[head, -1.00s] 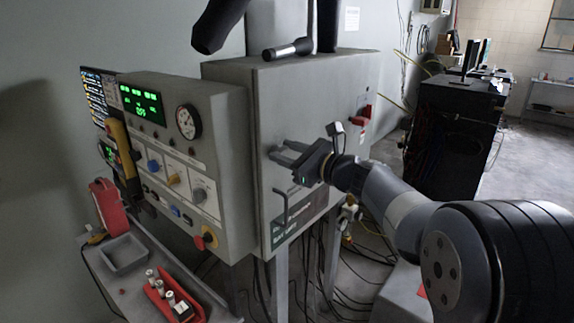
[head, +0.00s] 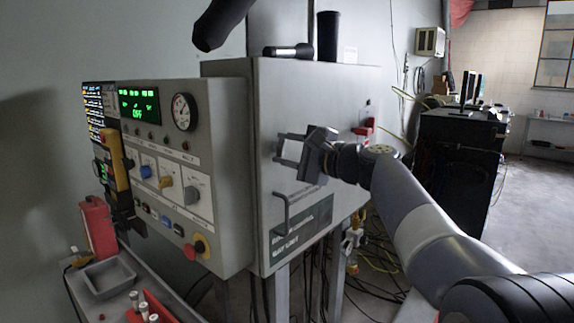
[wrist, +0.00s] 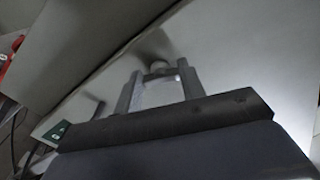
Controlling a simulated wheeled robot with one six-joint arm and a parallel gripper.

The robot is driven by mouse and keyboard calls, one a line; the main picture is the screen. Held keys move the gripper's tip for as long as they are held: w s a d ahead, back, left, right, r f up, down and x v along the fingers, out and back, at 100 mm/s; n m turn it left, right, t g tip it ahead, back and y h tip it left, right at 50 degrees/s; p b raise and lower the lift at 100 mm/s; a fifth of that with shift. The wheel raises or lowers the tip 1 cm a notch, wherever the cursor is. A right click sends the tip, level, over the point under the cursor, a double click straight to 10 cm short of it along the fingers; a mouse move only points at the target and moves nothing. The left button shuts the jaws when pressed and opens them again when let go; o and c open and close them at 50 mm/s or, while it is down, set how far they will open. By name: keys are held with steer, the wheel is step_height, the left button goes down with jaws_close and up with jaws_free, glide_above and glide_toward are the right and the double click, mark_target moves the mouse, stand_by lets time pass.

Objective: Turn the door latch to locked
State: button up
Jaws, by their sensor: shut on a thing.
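The door looks closed.
A control panel (head: 216,135) with knobs, a gauge and a green display stands left of the door. A red switch (head: 363,128) sits on the cabinet's right side. Cables hang below.

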steer(key=shift+f+n+b, duration=0.15)
steer(key=shift+n+b, duration=1.35)
steer(key=shift+n, duration=0.4)
steer(key=o, duration=1)
steer(key=b+v, duration=0.1)
steer(key=v, duration=0.9)
steer(key=shift+s+d, duration=0.3)
steer(key=shift+w+a, duration=0.1)
steer(key=shift+a, duration=0.05)
